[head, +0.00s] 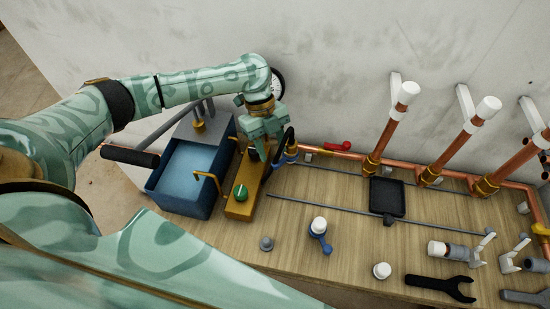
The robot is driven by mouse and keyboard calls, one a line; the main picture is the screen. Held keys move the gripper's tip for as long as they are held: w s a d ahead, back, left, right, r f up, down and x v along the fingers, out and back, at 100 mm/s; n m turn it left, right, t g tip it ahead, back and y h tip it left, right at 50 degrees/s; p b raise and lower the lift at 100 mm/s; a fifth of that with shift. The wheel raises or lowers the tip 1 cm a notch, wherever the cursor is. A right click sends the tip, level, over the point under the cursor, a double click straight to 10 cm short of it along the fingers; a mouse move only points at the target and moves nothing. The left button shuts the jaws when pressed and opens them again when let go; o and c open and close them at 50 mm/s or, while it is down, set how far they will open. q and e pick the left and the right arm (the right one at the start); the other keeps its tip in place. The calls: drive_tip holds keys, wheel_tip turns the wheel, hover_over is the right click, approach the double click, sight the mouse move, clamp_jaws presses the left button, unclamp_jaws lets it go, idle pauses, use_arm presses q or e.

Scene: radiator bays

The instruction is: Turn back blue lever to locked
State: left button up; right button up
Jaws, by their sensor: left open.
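My left gripper (262,148) is open and points down over the brass block with the green knob, just left of the pipe's left end. A blue piece, seemingly the blue lever (291,152), shows at that pipe end, just right of the gripper. It is small and partly hidden by a black hose, so its angle cannot be told. Whether the gripper touches it cannot be told. My right gripper is not in view.
A red lever (337,146) sits on the copper pipe. A blue water tank (183,178) with a black-handled pump stands left. A black tray (387,197), a blue tool with a white cap (320,236) and a black wrench (441,287) lie on the wooden bench.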

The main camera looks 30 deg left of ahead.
sight(275, 162)
use_arm(q)
drive_tip(key=shift+x, duration=1.85)
drive_tip(key=shift+c, duration=0.3)
clamp_jaws()
